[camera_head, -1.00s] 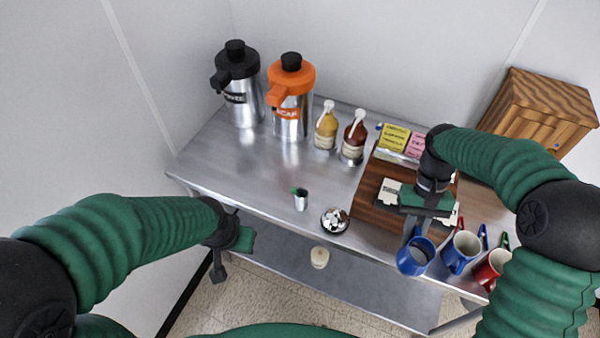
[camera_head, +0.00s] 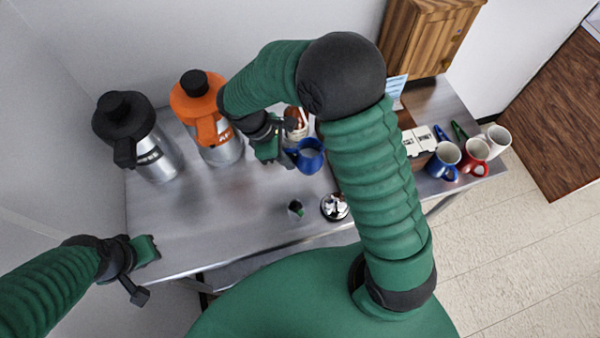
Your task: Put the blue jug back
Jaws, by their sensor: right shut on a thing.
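The blue jug (camera_head: 309,160) is held by my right gripper (camera_head: 284,150), which is shut on it. The jug is upright, mouth up, with greyish contents or lining showing. It is over the metal counter, right of the orange-topped dispenser and in front of a sauce bottle that it partly hides. I cannot tell whether its base touches the counter. My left gripper (camera_head: 143,268) is empty near the counter's front left edge, far from the jug; its fingers are not clear enough to judge.
A black-topped dispenser (camera_head: 150,145) and an orange-topped dispenser (camera_head: 215,130) stand at the back left. Blue (camera_head: 443,160), red (camera_head: 474,157) and white (camera_head: 497,139) mugs stand right. The counter's left middle is clear.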

